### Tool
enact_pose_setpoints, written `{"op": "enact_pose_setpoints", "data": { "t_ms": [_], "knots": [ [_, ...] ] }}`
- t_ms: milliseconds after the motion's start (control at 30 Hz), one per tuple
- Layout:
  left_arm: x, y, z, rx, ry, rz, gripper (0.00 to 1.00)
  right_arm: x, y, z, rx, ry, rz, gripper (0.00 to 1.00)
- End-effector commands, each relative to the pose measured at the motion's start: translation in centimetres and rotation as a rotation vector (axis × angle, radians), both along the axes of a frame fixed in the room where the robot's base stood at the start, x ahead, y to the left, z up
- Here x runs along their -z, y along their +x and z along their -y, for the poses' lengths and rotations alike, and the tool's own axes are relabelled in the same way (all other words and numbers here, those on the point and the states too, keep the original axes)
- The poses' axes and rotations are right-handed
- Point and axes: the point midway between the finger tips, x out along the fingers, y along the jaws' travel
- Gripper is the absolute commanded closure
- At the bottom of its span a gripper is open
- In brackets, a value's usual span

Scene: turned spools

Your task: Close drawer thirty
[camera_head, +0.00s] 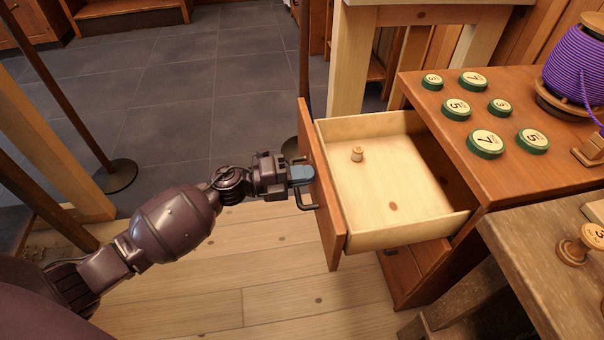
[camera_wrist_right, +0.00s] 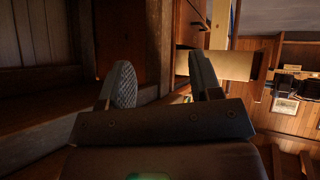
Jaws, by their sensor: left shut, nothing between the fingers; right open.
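An open drawer (camera_head: 393,205) juts out to the left from a wooden cabinet (camera_head: 520,150) in the head view. The drawer front (camera_head: 321,200) carries a dark handle (camera_head: 306,207). No number is readable on it. My left gripper (camera_head: 303,175) is shut and empty, its fingertips at the outer face of the drawer front beside the handle; I cannot tell whether they touch. My right gripper (camera_wrist_right: 165,85) is open and empty in the right wrist view, away from the drawer in the head view.
Several green numbered discs (camera_head: 486,143) and a purple thread spool (camera_head: 578,65) sit on the cabinet top. A worn table (camera_head: 520,240) with a wooden spool (camera_head: 577,247) is at the lower right. Dark posts stand on the tiled floor (camera_head: 200,90).

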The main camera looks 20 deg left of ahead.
Motion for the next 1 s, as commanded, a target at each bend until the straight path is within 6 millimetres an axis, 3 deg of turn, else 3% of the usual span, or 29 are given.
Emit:
{"op": "enact_pose_setpoints", "data": {
  "t_ms": [167, 367, 1000],
  "knots": [
    [0.0, 0.3, 0.4, 0.0, -0.001, 0.001, 1.0, 0.1, -0.3, 0.1, 0.001, -0.001, -0.007, 0.42],
    [-0.2, 1.7, 2.4, 0.002, -0.001, 0.003, 1.0, 0.0, -0.7, 0.2, 0.006, 0.0, -0.013, 0.42],
    [0.1, 11.0, 16.6, 0.003, -0.004, 0.0, 1.0, 0.8, -0.7, 0.1, 0.0, -0.005, -0.024, 0.42]
  ]
}}
